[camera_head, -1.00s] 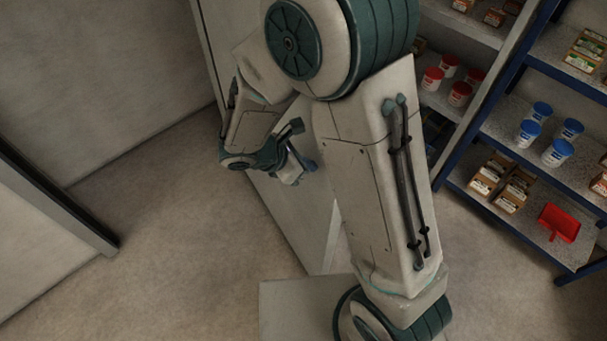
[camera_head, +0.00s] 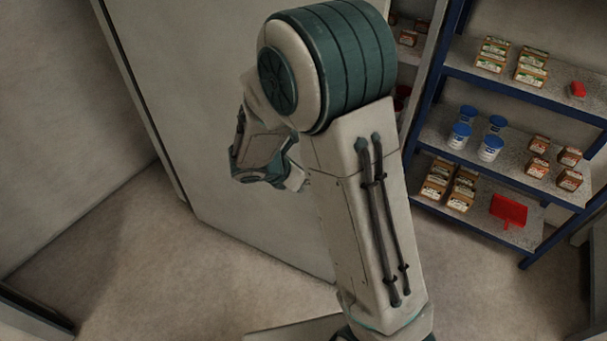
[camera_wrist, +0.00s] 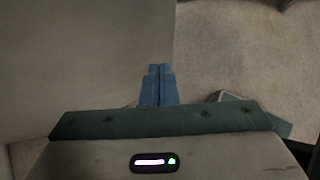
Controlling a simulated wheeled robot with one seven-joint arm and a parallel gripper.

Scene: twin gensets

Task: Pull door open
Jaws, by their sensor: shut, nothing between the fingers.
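The door (camera_head: 215,130) is a tall plain pale panel standing ajar in the middle of the head view, its broad face turned to me. Its lower edge runs above the floor toward my arm, which hides part of its right side. My gripper (camera_head: 298,178) is close to the door's face and partly hidden behind my arm. In the wrist view, the gripper's blue fingers (camera_wrist: 159,85) are together and empty. They overlap the door's panel (camera_wrist: 80,60) near its edge, with floor to the right. I cannot tell whether they touch it. No handle shows.
A blue-framed shelf rack (camera_head: 480,200) stands at the right with small boxes, blue-lidded tubs (camera_head: 460,135) and a red dustpan-like item (camera_head: 509,210). Bare floor (camera_head: 120,260) lies at the lower left, beside a plain wall (camera_head: 60,120).

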